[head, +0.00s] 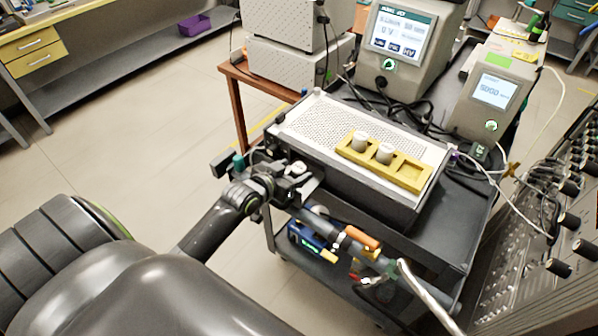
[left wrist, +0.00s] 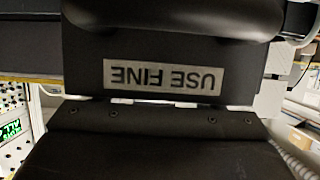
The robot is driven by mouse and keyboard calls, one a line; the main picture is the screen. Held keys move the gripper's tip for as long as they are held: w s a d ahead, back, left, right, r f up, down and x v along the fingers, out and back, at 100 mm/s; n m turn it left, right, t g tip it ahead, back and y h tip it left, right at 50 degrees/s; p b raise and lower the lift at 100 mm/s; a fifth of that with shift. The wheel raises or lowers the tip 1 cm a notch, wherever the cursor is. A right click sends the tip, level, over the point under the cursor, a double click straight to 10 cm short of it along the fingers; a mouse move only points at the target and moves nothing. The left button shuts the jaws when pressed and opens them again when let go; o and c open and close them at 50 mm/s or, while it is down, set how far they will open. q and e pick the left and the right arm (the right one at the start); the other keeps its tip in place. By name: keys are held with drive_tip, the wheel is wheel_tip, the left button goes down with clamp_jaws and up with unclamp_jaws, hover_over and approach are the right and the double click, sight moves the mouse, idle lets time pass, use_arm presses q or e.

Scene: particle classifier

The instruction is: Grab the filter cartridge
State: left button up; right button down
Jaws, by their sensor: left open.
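Two small white cylinders, which look like filter cartridges, stand upright in a yellow holder (head: 398,178). One cylinder (head: 360,142) is at the left and the other (head: 385,153) is in the middle. The slot at the holder's right end is empty. The holder lies on the perforated white top of a dark box. My left gripper (head: 300,180) is open at the near left side of this box, to the left of the holder and apart from the cylinders. In the left wrist view, dark surfaces with a "USE FINE" label (left wrist: 165,77) fill most of the picture; no cylinder shows. My right gripper is not in view.
The dark box (head: 345,185) sits on a black cart (head: 455,235). Two instruments with screens (head: 405,35) (head: 495,92) and cables stand behind it. A panel with knobs (head: 545,215) is at the right. A cart handle (head: 345,238) is in front. Open floor (head: 150,140) lies to the left.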

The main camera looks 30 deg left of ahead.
use_arm(q)
drive_tip(key=shift+w+f, duration=0.15)
drive_tip(key=shift+w, duration=0.3)
drive_tip(key=c, duration=1.1)
